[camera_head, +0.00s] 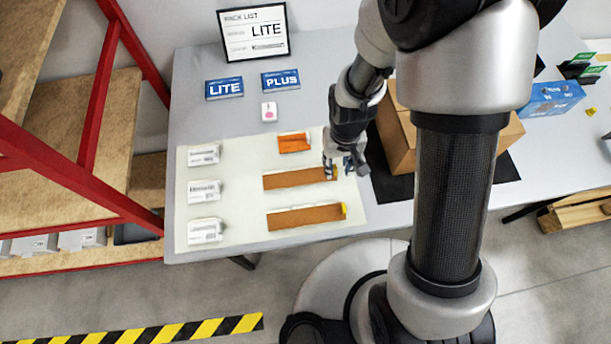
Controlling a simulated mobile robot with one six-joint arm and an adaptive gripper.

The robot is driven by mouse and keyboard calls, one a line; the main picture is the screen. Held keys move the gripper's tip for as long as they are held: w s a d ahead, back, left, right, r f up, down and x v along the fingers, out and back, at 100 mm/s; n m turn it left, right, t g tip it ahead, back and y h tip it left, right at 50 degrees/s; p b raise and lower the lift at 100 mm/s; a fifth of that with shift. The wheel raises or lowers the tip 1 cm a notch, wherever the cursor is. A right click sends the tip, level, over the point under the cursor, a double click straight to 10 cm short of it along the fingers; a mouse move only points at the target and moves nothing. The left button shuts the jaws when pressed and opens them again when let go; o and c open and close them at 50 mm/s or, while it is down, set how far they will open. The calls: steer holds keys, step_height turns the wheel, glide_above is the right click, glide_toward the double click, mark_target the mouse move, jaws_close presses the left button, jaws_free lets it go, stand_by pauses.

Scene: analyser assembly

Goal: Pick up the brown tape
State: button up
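Two long brown strips lie on the pale mat (240,165): an upper one (295,179) and a lower one (300,217). I cannot tell whether either is the brown tape. The lower strip has a small yellow piece (344,210) at its right end. My gripper (347,168) points down just beside the upper strip's right end and partly hides it. Its fingers look spread apart. The gap between them is small and cluttered, and I see nothing clearly held.
White packets (205,191) line the mat's left side; an orange packet (294,142) lies above the strips. An open cardboard box (397,130) stands right of my gripper. LITE (224,89) and PLUS (280,80) boxes and a pack list sign (252,34) are behind. A red-framed shelf (98,100) stands left.

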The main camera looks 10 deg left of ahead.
mark_target(336, 170)
step_height(336, 170, down, 3)
steer(key=shift+w+a+b, duration=0.1)
steer(key=shift+b, duration=0.3)
steer(key=shift+r, duration=0.1)
jaws_close()
